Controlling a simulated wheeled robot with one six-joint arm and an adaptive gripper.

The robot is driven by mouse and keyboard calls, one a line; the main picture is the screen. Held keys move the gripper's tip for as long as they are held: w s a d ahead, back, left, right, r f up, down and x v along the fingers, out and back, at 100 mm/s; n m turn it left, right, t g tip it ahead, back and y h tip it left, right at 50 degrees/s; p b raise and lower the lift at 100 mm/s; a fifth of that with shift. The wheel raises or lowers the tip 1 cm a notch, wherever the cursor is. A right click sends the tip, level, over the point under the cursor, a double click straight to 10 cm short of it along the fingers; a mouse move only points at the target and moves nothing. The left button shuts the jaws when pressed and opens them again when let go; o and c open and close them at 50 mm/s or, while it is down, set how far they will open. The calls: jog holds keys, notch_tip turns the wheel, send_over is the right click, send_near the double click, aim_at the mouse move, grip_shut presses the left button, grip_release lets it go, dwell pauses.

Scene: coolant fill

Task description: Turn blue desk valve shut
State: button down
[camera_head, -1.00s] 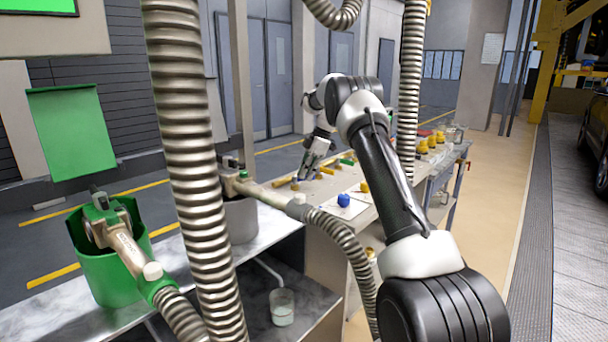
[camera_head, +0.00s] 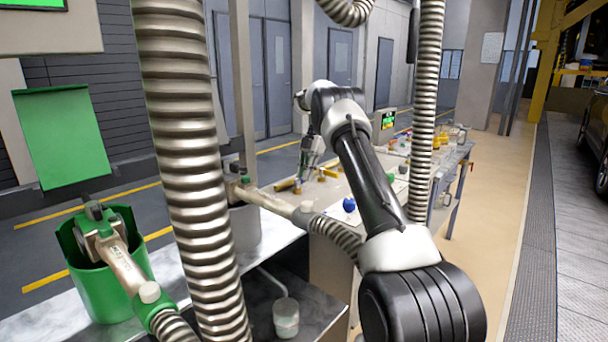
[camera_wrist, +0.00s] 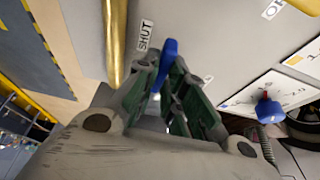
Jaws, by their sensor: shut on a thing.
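The blue valve handle (camera_wrist: 167,62) stands between my fingertips in the wrist view. My gripper (camera_wrist: 164,84) is shut on it, and the dark fingers hide its lower part. A SHUT label (camera_wrist: 146,35) lies on the grey desk just beside the handle's end. A second label (camera_wrist: 272,9), cut off by the picture edge, lies at the top right. In the head view my gripper (camera_head: 304,180) points down at the desk top (camera_head: 325,192), and the held handle is too small to make out there.
A separate blue knob (camera_head: 349,204) sits on a white plate to the right; it also shows in the wrist view (camera_wrist: 269,110). A brass pipe (camera_wrist: 115,40) runs close beside my gripper. Ribbed hoses (camera_head: 185,150) hang in front. A green bucket (camera_head: 110,285) stands at left.

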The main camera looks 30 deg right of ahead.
jog(key=shift+a, duration=0.15)
jog(key=c, duration=1.5)
grip_release()
jog(key=v, duration=0.6)
jog(key=shift+w, duration=0.15)
jog(key=shift+d+r, duration=0.3)
jog(key=shift+r, duration=0.4)
